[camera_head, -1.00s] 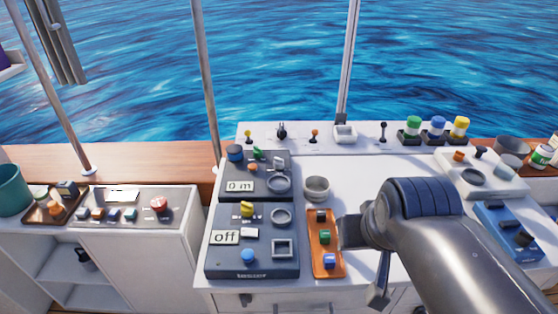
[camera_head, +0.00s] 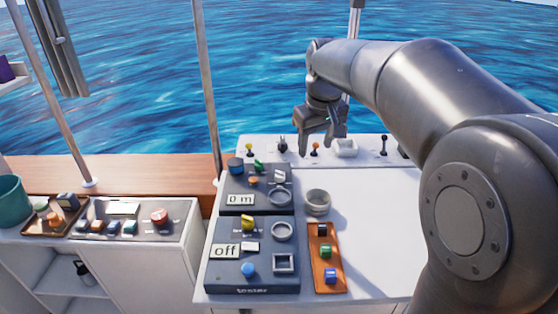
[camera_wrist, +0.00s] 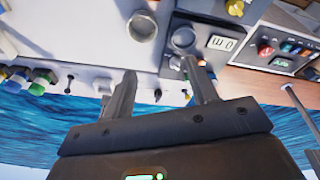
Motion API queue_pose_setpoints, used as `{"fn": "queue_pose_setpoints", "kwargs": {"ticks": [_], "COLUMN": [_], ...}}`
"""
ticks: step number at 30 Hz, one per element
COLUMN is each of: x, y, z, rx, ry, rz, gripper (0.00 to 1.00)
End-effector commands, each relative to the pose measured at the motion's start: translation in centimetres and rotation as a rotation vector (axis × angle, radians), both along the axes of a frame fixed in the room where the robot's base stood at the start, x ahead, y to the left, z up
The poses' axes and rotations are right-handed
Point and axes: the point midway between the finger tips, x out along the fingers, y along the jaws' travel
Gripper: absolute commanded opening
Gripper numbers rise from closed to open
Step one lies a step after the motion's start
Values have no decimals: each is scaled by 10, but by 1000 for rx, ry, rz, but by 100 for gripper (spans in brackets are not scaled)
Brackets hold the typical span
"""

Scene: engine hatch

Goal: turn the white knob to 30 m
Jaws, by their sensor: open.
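The white knob (camera_head: 280,175) is at the right of the upper grey panel (camera_head: 236,182), whose display (camera_head: 241,199) reads "0 m". My gripper (camera_head: 314,150) is open and empty, pointing down above the console, a little behind and to the right of the knob. In the wrist view my gripper (camera_wrist: 160,68) has its two fingers apart with nothing between them. That view is turned over; the display (camera_wrist: 222,43) shows inverted there, and the right finger covers part of the panel, so I cannot make out the knob clearly.
On the same panel sit a blue knob (camera_head: 235,166), a green switch (camera_head: 258,166) and a round ring (camera_head: 279,197). Small levers (camera_head: 315,148) stand along the back ledge. The lower tester panel (camera_head: 225,278) reads "off". An orange tray (camera_head: 320,262) holds several coloured blocks.

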Motion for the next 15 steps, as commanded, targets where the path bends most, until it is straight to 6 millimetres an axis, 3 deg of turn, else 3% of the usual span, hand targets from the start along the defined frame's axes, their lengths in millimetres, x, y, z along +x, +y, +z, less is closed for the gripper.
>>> {"fn": "queue_pose_setpoints", "kwargs": {"ticks": [1, 6, 15], "x": [17, 67, 144], "y": [6, 23, 57], "z": [-6, -24, -75], "rx": [-5, -23, -48], "ry": [18, 70, 158], "rz": [23, 106, 254], "gripper": [53, 53, 53]}}
